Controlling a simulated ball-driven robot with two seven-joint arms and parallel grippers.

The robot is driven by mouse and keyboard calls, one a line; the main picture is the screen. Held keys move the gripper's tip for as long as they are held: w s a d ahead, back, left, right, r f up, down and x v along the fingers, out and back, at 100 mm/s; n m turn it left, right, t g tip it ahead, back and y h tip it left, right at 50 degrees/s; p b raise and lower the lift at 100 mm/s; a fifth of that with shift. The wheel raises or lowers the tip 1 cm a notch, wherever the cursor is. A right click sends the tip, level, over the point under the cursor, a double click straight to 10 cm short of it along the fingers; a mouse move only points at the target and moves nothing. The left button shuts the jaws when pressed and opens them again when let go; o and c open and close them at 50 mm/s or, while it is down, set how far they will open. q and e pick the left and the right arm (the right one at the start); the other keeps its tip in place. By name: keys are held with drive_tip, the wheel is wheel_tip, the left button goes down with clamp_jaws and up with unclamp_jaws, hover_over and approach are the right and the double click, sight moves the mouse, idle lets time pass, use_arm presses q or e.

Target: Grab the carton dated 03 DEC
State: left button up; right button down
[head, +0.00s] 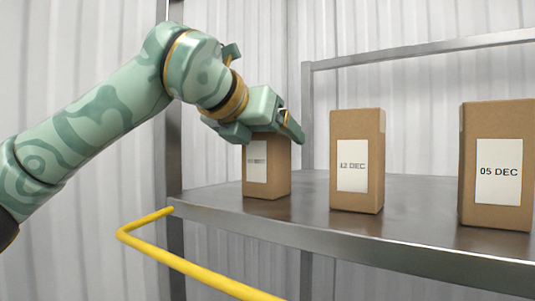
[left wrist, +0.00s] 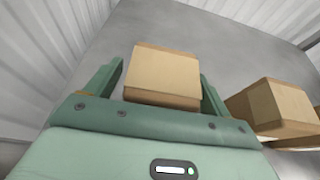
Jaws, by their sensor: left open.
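Three brown cartons stand upright in a row on a metal shelf (head: 300,219). The left carton (head: 281,170) has a white label that is too blurred to read. The middle carton (head: 372,161) reads 12 DEC and the right carton (head: 468,172) reads 05 DEC. My left gripper (head: 272,132) is at the top of the left carton and hides its upper part. My right gripper is not in view.
In the left wrist view, a neighbouring carton (left wrist: 280,100) stands close to the right finger. A yellow rail (head: 195,270) runs in front of the shelf. A metal post (head: 174,140) rises at the shelf's left end, and a corrugated wall (head: 420,80) is behind.

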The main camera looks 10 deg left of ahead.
use_arm(q)
drive_tip(key=shift+s, duration=0.1)
drive_tip(key=shift+s, duration=0.1)
drive_tip(key=c, duration=1.3)
drive_tip(key=shift+r, duration=0.1)
